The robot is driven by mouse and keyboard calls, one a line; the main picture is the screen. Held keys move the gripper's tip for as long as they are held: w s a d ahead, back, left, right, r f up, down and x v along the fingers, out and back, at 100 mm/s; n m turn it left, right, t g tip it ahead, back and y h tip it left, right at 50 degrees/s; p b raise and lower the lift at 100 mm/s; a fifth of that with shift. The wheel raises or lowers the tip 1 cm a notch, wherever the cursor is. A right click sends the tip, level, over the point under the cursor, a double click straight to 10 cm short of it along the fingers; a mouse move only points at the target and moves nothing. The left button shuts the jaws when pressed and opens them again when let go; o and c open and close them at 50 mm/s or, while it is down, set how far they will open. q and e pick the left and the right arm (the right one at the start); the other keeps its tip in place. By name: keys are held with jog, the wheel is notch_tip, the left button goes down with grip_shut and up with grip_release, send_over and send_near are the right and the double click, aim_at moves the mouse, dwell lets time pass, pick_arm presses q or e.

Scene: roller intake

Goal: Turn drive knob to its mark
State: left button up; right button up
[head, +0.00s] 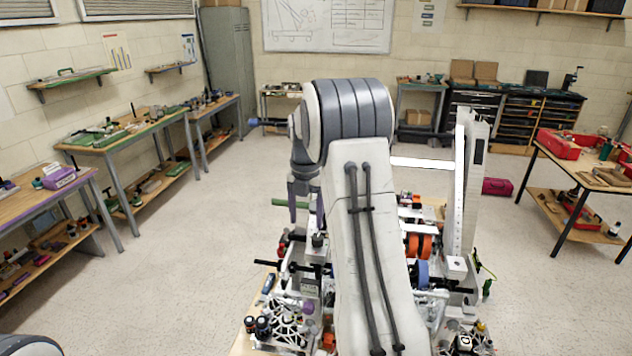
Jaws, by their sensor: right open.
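The roller intake stands on a workbench in front of me, its white upright side plate (468,185) to the right of my arm. A dark horizontal bar behind my arm ends at the left in a blue tip (253,122); I cannot tell whether this is the drive knob. No mark can be made out. My right gripper (305,212) points down left of my large grey wrist or elbow joint, with its fingers apart and nothing seen between them. My right arm hides much of the intake's middle. My left gripper is out of view.
Orange wheels (419,245) and a blue wheel (422,274) show right of my arm. A green rod (291,203) and black rods stick out at the left. Lattice parts crowd the near bench. Side tables (131,135) line the left wall; open floor lies between.

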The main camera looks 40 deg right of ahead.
aim_at(317, 236)
jog(key=d, duration=0.1)
jog(key=d+n, duration=0.1)
jog(key=d, duration=0.1)
jog(key=shift+s+d+r, duration=0.1)
jog(key=shift+s+r, duration=0.1)
jog(key=shift+r, duration=0.2)
jog(key=shift+d+f, duration=0.15)
jog(key=shift+f, duration=0.15)
notch_tip(317, 236, down, 9)
jog(key=b, duration=0.8)
jog(key=shift+w+r, duration=0.1)
jog(key=shift+r, duration=0.3)
jog(key=shift+r+p, duration=0.1)
jog(key=shift+p, duration=0.35)
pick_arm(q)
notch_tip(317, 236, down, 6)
